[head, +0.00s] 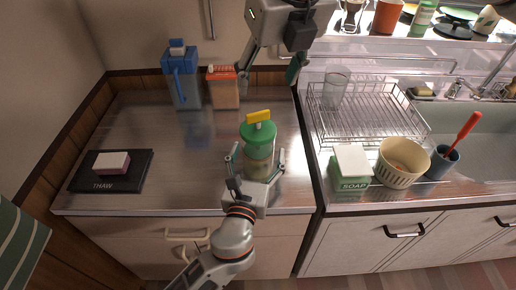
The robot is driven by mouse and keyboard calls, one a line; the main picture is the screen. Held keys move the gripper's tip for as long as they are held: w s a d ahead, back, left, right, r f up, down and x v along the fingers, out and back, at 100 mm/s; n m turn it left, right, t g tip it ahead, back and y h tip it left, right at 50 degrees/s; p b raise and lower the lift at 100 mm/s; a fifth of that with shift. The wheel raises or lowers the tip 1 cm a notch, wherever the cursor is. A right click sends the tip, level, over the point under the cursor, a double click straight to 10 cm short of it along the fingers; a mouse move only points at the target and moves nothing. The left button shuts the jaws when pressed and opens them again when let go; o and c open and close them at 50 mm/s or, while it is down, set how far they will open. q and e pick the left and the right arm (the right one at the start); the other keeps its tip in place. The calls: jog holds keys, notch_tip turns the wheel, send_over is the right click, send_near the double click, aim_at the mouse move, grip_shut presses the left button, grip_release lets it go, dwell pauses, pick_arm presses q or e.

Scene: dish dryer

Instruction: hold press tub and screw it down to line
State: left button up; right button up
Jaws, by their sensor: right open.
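The press tub (258,160) stands upright near the front of the steel counter, with a clear, pale body, a green lid (258,133) and a yellow handle (258,116) on top. My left gripper (257,155) comes in low from the front, with one finger on each side of the tub's body. I cannot tell whether its fingers touch the tub. My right gripper (268,74) hangs above and behind the tub, with its fingers spread wide and nothing between them. The line on the tub is too small to make out.
A blue jug (183,82) and an orange-topped carton (223,90) stand behind the tub. A black THAW board (112,182) with a block lies left. A wire rack (366,125), a soap box (350,170) and a cream bowl (402,163) are right. The counter's left middle is clear.

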pick_arm(q)
jog(key=v, duration=1.2)
